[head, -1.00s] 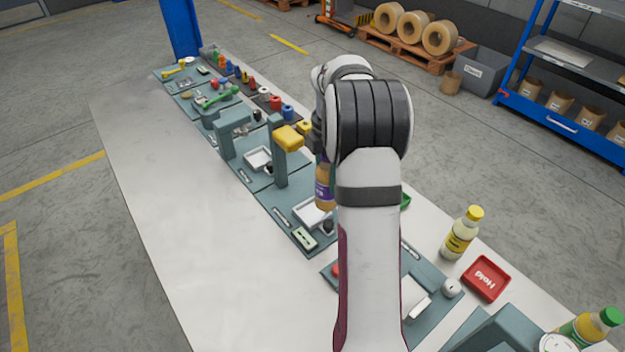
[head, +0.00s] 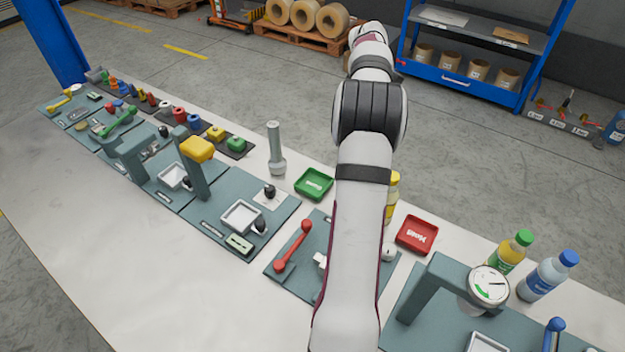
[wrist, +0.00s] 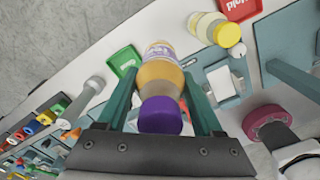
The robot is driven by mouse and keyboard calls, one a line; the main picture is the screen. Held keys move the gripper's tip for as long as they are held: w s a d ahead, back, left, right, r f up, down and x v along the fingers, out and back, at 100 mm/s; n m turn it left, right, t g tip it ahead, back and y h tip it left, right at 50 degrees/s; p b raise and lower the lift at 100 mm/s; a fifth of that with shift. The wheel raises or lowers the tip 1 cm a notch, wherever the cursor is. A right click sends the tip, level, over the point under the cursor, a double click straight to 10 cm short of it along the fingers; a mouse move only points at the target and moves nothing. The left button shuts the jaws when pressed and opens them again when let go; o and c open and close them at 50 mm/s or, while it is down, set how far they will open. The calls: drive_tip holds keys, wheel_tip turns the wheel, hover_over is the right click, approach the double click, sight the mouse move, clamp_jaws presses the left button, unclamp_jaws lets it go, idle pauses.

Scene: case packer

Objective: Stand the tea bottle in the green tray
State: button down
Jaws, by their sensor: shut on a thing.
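My gripper (wrist: 158,82) is shut on the tea bottle (wrist: 160,72), which has amber contents, a purple cap and a pale label I cannot read. In the wrist view its cap is towards the camera, between the two green fingers. In the head view my arm hides the gripper and bottle. The green tray (head: 314,184) lies on the white bench just left of my arm, and it looks empty. In the wrist view the green tray (wrist: 124,60) shows to the left of the bottle, apart from it. I cannot tell the bottle's height above the bench.
A yellow-capped bottle (head: 391,205) stands partly behind my arm, beside a red tray (head: 417,234). A grey post (head: 275,150) stands left of the green tray. Green-capped (head: 513,252) and blue-capped (head: 550,275) bottles stand at right. Fixtures fill teal mats along the bench.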

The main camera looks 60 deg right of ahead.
drive_tip(key=w+f, duration=1.1)
drive_tip(key=shift+a, duration=0.45)
drive_tip(key=shift+c, duration=0.2)
unclamp_jaws()
drive_tip(key=shift+r, duration=0.1)
